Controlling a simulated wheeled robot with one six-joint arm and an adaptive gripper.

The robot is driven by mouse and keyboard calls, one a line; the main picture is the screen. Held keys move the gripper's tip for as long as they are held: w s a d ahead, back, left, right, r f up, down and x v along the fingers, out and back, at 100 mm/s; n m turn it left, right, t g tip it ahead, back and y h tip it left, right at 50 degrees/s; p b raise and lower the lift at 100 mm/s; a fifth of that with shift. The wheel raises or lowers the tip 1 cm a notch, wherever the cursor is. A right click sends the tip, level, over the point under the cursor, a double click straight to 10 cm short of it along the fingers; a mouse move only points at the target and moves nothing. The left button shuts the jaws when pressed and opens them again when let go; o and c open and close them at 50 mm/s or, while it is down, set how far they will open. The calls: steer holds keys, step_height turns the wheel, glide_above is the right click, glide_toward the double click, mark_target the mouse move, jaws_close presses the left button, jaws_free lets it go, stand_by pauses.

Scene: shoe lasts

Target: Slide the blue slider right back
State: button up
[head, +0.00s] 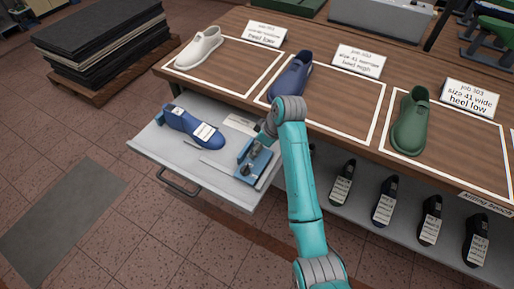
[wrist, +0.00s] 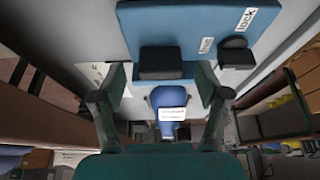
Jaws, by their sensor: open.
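A blue fixture (head: 262,163) sits at the right end of the pulled-out drawer. In the wrist view its blue plate (wrist: 185,22) bears a dark block (wrist: 160,64), a dark knob (wrist: 237,54) and a "lock" label (wrist: 246,18). I cannot tell for sure which blue part is the slider. My gripper (head: 257,148) is over the fixture and partly hides it. In the wrist view its two fingers (wrist: 160,96) are spread wide with nothing held between them. Whether they touch the fixture is unclear.
A blue shoe last (head: 195,128) with white labels lies in the grey drawer (head: 215,178), left of the fixture. The bench (head: 335,55) above holds a white, a blue and a green last in white outlines. Several dark lasts stand on the lower shelf (head: 365,205).

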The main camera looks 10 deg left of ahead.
steer(key=v, duration=1)
